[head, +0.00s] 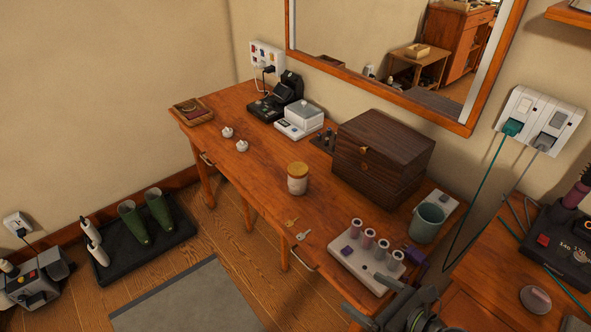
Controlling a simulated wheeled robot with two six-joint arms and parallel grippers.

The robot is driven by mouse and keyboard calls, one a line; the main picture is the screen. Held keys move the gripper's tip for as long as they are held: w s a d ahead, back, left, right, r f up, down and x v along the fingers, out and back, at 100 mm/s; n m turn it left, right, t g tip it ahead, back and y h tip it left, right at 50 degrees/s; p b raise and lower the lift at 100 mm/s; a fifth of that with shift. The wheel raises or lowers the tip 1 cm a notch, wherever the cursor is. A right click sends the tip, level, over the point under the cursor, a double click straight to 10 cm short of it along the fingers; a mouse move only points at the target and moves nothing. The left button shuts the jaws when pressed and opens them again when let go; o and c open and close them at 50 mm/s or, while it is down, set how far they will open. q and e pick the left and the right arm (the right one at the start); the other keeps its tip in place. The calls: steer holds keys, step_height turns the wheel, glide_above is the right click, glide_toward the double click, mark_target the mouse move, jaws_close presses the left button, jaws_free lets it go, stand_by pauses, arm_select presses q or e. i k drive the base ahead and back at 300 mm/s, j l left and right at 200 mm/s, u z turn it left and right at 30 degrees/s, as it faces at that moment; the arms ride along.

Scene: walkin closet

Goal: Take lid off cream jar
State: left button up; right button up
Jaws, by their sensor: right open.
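The cream jar (297,185) is a pale, rounded jar standing upright near the middle of the wooden table. Its tan, wood-like lid (298,169) sits on top of it. My right gripper (368,298) comes in at the bottom edge, over the near right end of the table. It is open, with nothing seen between its fingers. It is well apart from the jar, nearer to me and to the right. My left gripper is not in view.
A dark wooden box (380,155) stands behind and right of the jar. A white rack with several spools (368,238) lies between jar and right gripper. A grey-green cup (427,222) stands right. Table space left of the jar is mostly clear.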

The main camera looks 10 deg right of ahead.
mark_target(297, 187)
steer(key=i, duration=1.1)
